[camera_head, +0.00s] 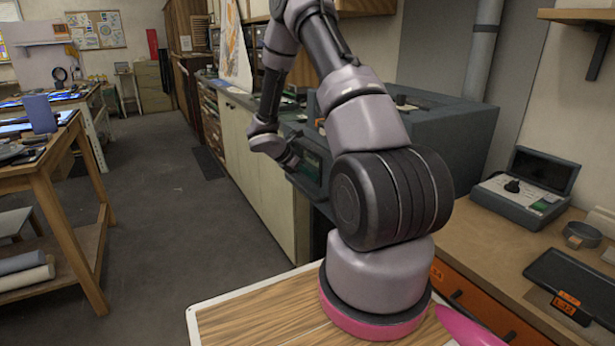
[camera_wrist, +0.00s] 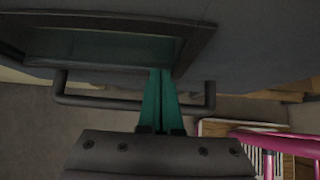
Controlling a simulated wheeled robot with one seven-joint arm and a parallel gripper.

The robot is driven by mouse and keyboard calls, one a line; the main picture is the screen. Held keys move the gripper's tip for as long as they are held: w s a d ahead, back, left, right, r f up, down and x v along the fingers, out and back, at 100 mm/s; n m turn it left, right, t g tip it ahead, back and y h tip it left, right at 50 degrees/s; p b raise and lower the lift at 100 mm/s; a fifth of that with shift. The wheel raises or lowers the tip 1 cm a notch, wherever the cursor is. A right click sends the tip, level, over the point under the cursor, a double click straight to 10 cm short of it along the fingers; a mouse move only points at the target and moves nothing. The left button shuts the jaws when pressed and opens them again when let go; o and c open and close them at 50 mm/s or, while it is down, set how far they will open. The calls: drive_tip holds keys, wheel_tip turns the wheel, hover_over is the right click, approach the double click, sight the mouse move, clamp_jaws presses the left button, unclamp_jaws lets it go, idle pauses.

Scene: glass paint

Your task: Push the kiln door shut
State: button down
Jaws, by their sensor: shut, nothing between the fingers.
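The kiln (camera_head: 450,125) is a dark grey box on the counter along the right wall, partly hidden behind my arm in the head view. Its door (camera_head: 311,170) has a dark window and faces the aisle. How far the door stands open I cannot tell. In the wrist view the door (camera_wrist: 245,50) fills the top, with a framed window and a grey bar handle (camera_wrist: 95,103). My gripper (camera_wrist: 161,73) has green fingers held together and empty. They cross the handle bar and their tips are at the window's lower frame. Whether they touch is unclear.
A wooden workbench (camera_head: 75,175) stands at the left, with open grey floor (camera_head: 165,215) between it and the counter. A case with an open lid (camera_head: 525,190) and a dark tray (camera_head: 575,275) lie on the right counter.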

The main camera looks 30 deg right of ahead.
drive_tip(key=d, duration=0.9)
drive_tip(key=shift+w, duration=0.1)
drive_tip(key=shift+r, duration=0.1)
drive_tip(key=a, duration=0.5)
drive_tip(key=shift+a+r, duration=0.2)
drive_tip(key=shift+r, duration=0.1)
drive_tip(key=m+y, duration=0.2)
drive_tip(key=m, duration=0.4)
approach(317, 168)
drive_tip(key=s+a+r, duration=0.2)
drive_tip(key=s+r, duration=0.3)
drive_tip(key=r, duration=0.3)
drive_tip(key=s+a+r+m+t+y, duration=0.3)
drive_tip(key=s+a+r+m, duration=0.4)
drive_tip(key=s, duration=0.4)
drive_tip(key=s+a+r+m+t+y, duration=0.3)
drive_tip(key=s+a+r+m+y, duration=0.3)
drive_tip(key=s+r, duration=0.5)
drive_tip(key=a+r+m, duration=0.1)
drive_tip(key=a+m, duration=0.1)
drive_tip(key=m, duration=0.1)
drive_tip(key=shift+a+t, duration=0.2)
drive_tip(key=shift+t, duration=0.1)
